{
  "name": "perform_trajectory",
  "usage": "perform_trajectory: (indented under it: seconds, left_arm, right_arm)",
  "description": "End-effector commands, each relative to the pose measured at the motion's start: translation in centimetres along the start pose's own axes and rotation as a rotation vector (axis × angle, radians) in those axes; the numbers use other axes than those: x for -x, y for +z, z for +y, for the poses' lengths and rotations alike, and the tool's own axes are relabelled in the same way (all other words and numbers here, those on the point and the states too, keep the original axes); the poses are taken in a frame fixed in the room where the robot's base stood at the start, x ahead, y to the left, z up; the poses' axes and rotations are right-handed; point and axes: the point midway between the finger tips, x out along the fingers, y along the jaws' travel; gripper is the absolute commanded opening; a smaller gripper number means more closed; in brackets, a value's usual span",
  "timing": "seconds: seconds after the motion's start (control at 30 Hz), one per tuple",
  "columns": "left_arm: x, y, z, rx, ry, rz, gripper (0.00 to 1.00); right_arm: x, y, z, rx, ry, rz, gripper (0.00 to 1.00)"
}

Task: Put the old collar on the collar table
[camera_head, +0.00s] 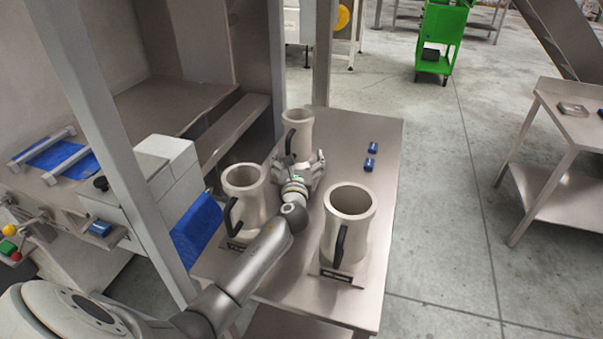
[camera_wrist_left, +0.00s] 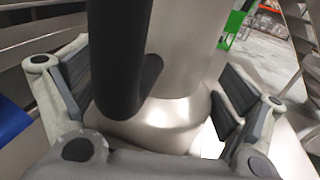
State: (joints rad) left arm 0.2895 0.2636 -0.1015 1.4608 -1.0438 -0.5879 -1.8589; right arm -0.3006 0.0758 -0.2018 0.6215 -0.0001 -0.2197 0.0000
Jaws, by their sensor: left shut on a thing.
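Three grey metal collars with black handles stand upright on a steel table (camera_head: 345,145): a back collar (camera_head: 299,122), a left collar (camera_head: 245,190) and a front right collar (camera_head: 349,215). I cannot tell by looks which is the old one. My left gripper (camera_head: 308,170) is at the low part of the back collar and shut on it, hiding its base. In the left wrist view the black handle (camera_wrist_left: 120,60) and the metal body (camera_wrist_left: 185,50) of this collar fill the space between my fingers. My right gripper is out of view.
Two small blue items (camera_head: 371,156) lie on the steel table's right side. Another steel table (camera_head: 570,122) with a small metal object stands at the right. A post (camera_head: 110,140) and a white machine (camera_head: 165,165) stand at the left. A green cart (camera_head: 440,40) is at the back; the floor between is clear.

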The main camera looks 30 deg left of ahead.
Motion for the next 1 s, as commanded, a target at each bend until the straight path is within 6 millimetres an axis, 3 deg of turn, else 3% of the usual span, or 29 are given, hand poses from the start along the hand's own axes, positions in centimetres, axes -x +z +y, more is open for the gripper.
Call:
perform_trajectory:
  seconds: [0.3,0.7,0.73,0.77,1.0]
  left_arm:
    - [0.0,-3.7,0.0,0.0,0.0,-0.002,0.53]
    - [-0.1,-4.1,0.0,0.0,-0.001,-0.004,0.53]
    - [0.0,-4.2,0.0,0.0,0.0,0.0,0.96]
    - [0.0,-4.1,0.0,0.0,0.0,0.0,1.0]
    - [0.0,-4.2,0.0,0.0,0.0,0.0,1.0]
  right_arm:
    - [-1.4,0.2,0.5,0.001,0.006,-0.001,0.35]
    - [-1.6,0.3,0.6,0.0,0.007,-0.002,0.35]
    - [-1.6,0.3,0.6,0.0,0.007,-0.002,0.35]
    - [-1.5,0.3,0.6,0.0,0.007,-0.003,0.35]
    - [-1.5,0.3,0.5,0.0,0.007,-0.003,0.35]
